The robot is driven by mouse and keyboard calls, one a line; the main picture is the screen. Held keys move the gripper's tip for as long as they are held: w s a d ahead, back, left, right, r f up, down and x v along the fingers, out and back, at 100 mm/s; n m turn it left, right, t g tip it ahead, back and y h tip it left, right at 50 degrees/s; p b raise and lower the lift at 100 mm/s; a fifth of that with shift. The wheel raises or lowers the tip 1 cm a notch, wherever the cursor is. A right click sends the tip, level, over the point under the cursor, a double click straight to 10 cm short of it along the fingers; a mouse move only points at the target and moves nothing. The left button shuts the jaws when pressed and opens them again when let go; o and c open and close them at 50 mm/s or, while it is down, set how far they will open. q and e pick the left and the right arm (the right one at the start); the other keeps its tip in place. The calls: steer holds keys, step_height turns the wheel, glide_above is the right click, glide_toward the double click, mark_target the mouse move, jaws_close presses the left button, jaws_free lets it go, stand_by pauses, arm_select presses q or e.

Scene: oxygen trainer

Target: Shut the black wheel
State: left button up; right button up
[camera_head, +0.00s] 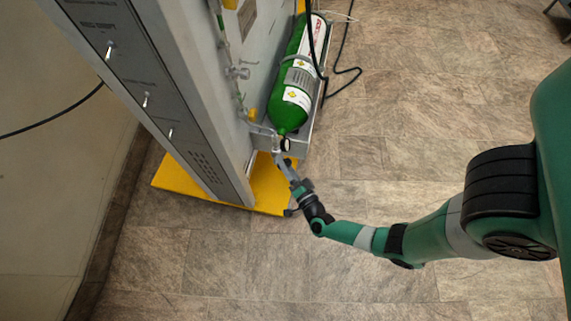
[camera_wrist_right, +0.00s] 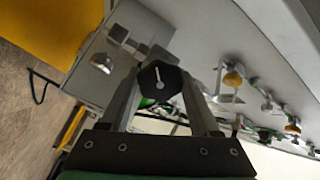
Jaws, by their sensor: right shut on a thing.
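The black wheel (camera_wrist_right: 160,76) is a dark, many-sided knob with a pale mark on its face. In the right wrist view it sits between the two grey fingers of my right gripper (camera_wrist_right: 163,88), which is shut on it. In the head view the black wheel (camera_head: 286,144) is small, at the lower end of the green cylinder. My right gripper (camera_head: 281,159) reaches up to it from below, and the fingers' exact contact is too small to tell there. My left gripper is in neither view.
The green gas cylinder (camera_head: 290,98) lies against the tall grey panel (camera_head: 135,65), which carries several switches. A yellow base (camera_head: 270,191) juts out under the panel. Valves and pipes (camera_wrist_right: 233,80) line the panel's side. Tiled floor (camera_head: 400,140) lies open to the right.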

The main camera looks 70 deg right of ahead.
steer(key=m, duration=1.3)
steer(key=shift+m, duration=0.4)
steer(key=m, duration=0.6)
steer(key=shift+f, duration=0.1)
steer(key=m, duration=0.6)
steer(key=shift+m, duration=0.4)
steer(key=o, duration=1.4)
steer(key=shift+c, duration=0.2)
steer(key=shift+a, duration=0.1)
steer(key=p+v, duration=0.2)
steer(key=v, duration=0.9)
steer(key=shift+s+a, duration=0.2)
